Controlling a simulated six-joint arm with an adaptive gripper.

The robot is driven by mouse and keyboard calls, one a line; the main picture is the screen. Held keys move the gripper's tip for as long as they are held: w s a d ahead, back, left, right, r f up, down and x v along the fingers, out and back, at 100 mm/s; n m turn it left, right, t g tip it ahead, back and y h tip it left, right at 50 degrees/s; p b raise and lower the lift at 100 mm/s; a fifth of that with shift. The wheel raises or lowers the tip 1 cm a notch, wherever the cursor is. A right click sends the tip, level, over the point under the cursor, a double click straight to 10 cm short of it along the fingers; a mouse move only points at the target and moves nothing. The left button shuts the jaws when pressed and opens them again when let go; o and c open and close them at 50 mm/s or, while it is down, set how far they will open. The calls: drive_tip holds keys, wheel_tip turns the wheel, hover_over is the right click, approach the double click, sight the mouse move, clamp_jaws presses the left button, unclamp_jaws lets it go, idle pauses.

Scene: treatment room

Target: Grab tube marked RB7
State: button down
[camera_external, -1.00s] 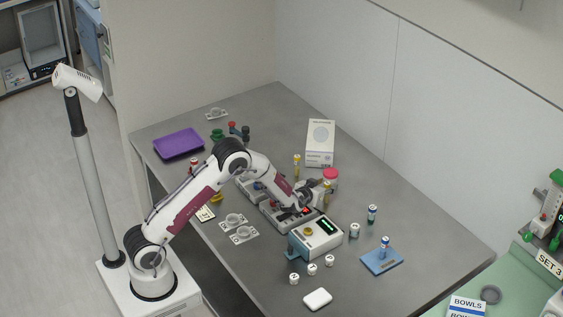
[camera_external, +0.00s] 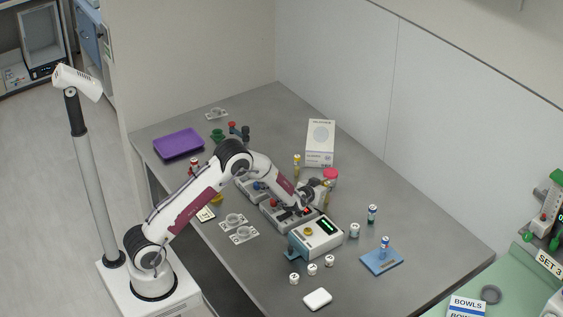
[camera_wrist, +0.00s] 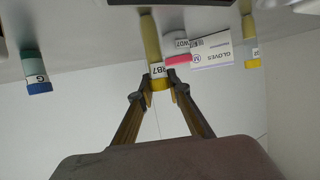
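The tube marked RB7 (camera_wrist: 152,42) shows in the wrist view, upside down, with a yellow cap and a pale label. My gripper (camera_wrist: 159,78) has its two fingers on either side of the tube's cap end, very close to it. I cannot tell whether the fingers touch or press on it. In the external view my gripper (camera_external: 317,192) is low over the table beside the red-capped jar, and it largely hides the tube.
Another yellow-capped tube (camera_external: 297,160) and a white gloves box (camera_external: 320,142) stand behind. A red-capped jar (camera_external: 330,175) is close to my gripper. A device with a green display (camera_external: 316,236) stands in front.

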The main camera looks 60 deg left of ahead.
drive_tip(key=shift+r, duration=0.1)
drive_tip(key=shift+r, duration=4.95)
